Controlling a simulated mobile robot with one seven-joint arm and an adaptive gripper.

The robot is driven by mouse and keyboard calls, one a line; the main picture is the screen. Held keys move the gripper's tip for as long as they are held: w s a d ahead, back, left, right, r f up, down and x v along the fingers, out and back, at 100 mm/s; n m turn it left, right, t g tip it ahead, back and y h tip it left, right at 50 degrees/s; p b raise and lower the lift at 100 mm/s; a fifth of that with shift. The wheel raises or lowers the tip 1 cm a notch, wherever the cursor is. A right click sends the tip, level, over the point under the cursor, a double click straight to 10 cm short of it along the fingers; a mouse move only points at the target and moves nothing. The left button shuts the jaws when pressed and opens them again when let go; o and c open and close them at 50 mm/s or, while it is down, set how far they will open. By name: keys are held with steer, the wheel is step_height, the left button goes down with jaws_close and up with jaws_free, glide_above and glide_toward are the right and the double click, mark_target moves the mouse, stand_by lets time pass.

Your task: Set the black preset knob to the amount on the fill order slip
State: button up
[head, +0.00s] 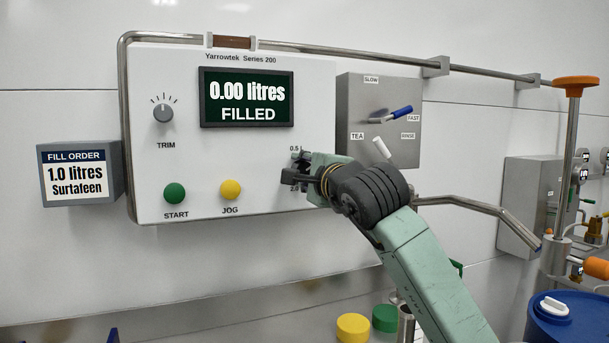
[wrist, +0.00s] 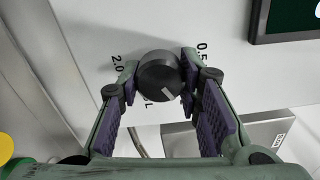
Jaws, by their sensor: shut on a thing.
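The fill order slip (head: 76,178) reads 1.0 litres, Surtafeen, on a grey box at the left. My gripper (head: 300,174) is at the panel's lower right in the head view and mostly hides the knob there. In the wrist view my gripper (wrist: 159,74) is shut on the black preset knob (wrist: 158,70), one finger on each side. A pale pointer mark on the knob face points to the lower right in that view. The label 2.0 (wrist: 118,66) is left of the knob and 0.5 (wrist: 201,53) right of it.
The white panel (head: 220,150) carries a display (head: 246,97) reading 0.00 litres FILLED, a trim knob (head: 163,113), a green START button (head: 174,194) and a yellow JOG button (head: 231,190). A grey selector box (head: 352,100) with a blue-handled lever stands close at the right.

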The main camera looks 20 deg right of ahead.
stand_by(0.3)
steer(key=o, duration=1.1)
steer(key=shift+o, duration=0.2)
steer(key=shift+s, duration=0.1)
steer(key=s, duration=1.1)
steer(key=shift+s+d, duration=0.2)
steer(key=shift+s, duration=0.2)
